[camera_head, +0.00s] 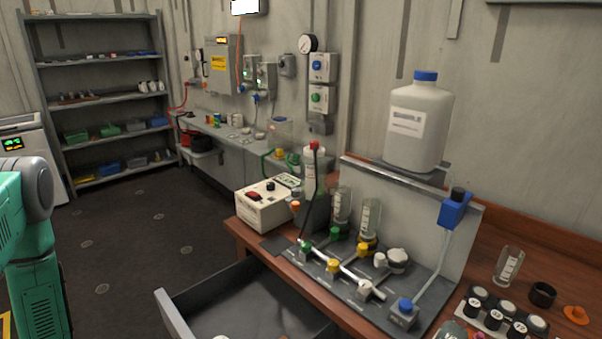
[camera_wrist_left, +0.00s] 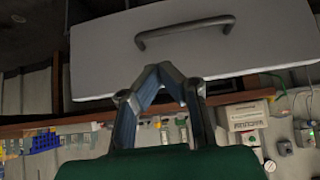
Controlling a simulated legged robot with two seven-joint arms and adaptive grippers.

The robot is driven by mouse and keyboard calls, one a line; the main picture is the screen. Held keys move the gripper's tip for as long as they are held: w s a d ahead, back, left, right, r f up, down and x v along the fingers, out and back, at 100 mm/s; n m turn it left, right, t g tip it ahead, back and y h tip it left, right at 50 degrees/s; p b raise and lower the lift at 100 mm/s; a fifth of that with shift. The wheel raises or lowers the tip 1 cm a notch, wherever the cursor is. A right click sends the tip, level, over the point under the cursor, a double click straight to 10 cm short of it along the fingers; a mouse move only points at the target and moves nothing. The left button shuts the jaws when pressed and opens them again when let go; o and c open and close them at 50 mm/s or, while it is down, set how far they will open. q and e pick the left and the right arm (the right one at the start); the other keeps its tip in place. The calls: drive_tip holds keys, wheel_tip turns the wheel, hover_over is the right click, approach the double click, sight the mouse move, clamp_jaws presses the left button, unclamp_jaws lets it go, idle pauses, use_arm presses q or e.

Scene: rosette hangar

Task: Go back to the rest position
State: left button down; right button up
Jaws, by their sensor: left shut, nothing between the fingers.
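My left arm (camera_head: 32,230) comes in at the left edge of the head view, and its gripper is out of that picture. In the left wrist view my left gripper (camera_wrist_left: 163,70) is shut and empty, with its fingertips together. Beyond the fingertips is a grey drawer front (camera_wrist_left: 255,45) with a bar handle (camera_wrist_left: 185,32). The fingers are not around the handle; I cannot tell the gap to the front. The head view shows the grey drawer (camera_head: 172,315) pulled out under the wooden bench (camera_head: 254,238). My right gripper is in neither view.
The bench carries a grey valve panel (camera_head: 345,285), a white jug (camera_head: 417,125), a control box (camera_head: 268,204) and several capped vials (camera_head: 495,318). A shelf rack (camera_head: 100,99) stands at the back left. The dark floor (camera_head: 150,240) is clear between my arm and the bench.

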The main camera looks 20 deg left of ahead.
use_arm(q)
drive_tip(key=w+d+f+n+g+b, duration=0.1)
drive_tip(key=d+f+g+b, duration=0.2)
drive_tip(key=d, duration=0.4)
drive_tip(key=d+f+n+b, duration=0.1)
drive_tip(key=d+f+b, duration=0.25)
drive_tip(key=d, duration=0.35)
drive_tip(key=s+d+f+n+g+y+b, duration=0.2)
drive_tip(key=s+d+b, duration=0.4)
drive_tip(key=s, duration=0.5)
drive_tip(key=shift+d+f+g+y+b, duration=0.4)
drive_tip(key=shift+d+g+y, duration=0.45)
drive_tip(key=shift+g, duration=0.25)
